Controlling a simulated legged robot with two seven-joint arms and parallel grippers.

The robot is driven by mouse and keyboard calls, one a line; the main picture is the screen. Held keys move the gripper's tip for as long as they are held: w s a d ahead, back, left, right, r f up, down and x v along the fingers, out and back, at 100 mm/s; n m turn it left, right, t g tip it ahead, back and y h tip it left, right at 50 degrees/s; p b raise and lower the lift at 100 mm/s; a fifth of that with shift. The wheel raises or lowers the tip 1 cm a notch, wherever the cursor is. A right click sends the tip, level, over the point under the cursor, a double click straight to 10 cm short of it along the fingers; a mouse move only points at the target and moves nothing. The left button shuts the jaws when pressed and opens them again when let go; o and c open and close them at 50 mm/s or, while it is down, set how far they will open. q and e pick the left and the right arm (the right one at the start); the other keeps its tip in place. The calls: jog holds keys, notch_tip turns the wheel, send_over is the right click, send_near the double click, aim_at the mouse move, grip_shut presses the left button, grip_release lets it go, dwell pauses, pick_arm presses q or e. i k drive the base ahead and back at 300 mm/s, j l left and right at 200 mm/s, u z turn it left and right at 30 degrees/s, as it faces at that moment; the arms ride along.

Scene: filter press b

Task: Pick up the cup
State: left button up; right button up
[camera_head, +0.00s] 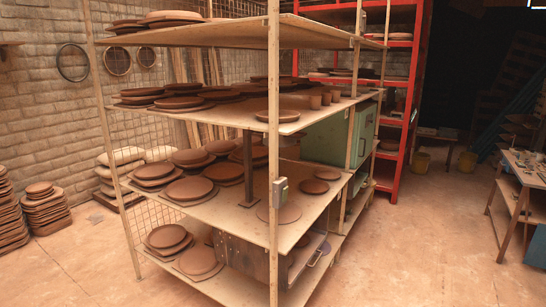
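Neither of my grippers shows, and nothing is seen holding a cup.
A wooden shelf rack (230,115) with upright posts fills the middle and carries many brown plates (187,188). A green box (345,135) and red shelving (411,100) stand behind. A worktable (525,175) is at right. Floor between is clear.

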aim_at(326, 97)
jog(key=i+z, duration=0.15)
jog(key=i, duration=0.3)
jog(key=i+j+z, duration=0.15)
jog(key=i, duration=0.25)
jog(key=i+j+z, duration=0.15)
jog(key=i, duration=0.3)
jog(key=i+j+z, duration=0.15)
jog(key=i, duration=0.25)
